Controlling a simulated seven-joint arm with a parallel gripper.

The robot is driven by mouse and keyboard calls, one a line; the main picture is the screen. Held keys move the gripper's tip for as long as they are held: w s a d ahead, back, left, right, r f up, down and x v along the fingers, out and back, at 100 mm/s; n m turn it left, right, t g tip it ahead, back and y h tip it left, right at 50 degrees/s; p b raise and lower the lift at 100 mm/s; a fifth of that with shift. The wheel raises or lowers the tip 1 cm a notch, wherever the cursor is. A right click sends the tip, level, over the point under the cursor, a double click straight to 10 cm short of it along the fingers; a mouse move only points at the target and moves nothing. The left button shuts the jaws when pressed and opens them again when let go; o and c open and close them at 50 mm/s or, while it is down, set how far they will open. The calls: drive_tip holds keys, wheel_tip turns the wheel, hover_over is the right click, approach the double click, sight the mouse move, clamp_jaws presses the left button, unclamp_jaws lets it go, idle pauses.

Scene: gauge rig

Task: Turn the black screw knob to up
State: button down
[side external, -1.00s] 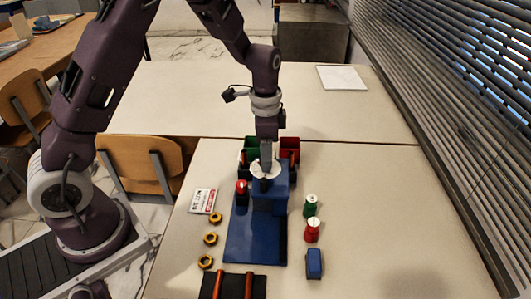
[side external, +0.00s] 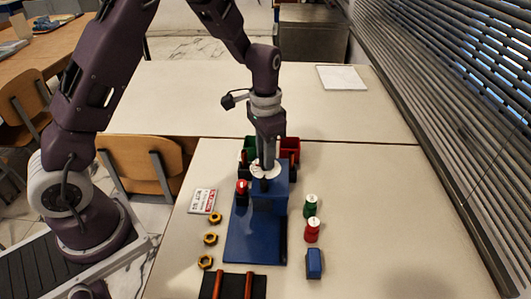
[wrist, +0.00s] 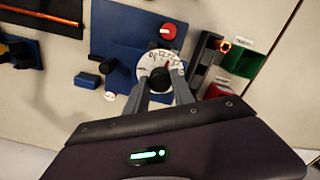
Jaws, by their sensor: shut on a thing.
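The black screw knob (wrist: 160,79) sits at the middle of a white dial with black markings (wrist: 145,67), seen in the wrist view. In the side view, the white dial (side external: 256,174) shows on top of the blue rig (side external: 245,240). My gripper (wrist: 160,90) points straight down at the dial, its two fingers on either side of the black knob and shut on it. In the side view, my gripper (side external: 267,172) hides most of the knob. I cannot read which way the knob points.
A red knob (side external: 242,187) stands left of the dial. Green (side external: 250,142) and red (side external: 290,143) bins are behind. Brass nuts (side external: 211,239) and a sign (side external: 202,201) lie left. Green (side external: 311,206) and red (side external: 312,231) pieces and a blue block (side external: 314,263) stand right.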

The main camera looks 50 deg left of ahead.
drive_tip(key=n, duration=0.5)
drive_tip(key=shift+n, duration=0.3)
drive_tip(key=n, duration=0.5)
drive_tip(key=shift+n, duration=0.3)
drive_tip(key=n, duration=1)
drive_tip(key=shift+r, duration=0.1)
drive_tip(key=c, duration=1.1)
unclamp_jaws()
wheel_tip(320, 180, up, 7)
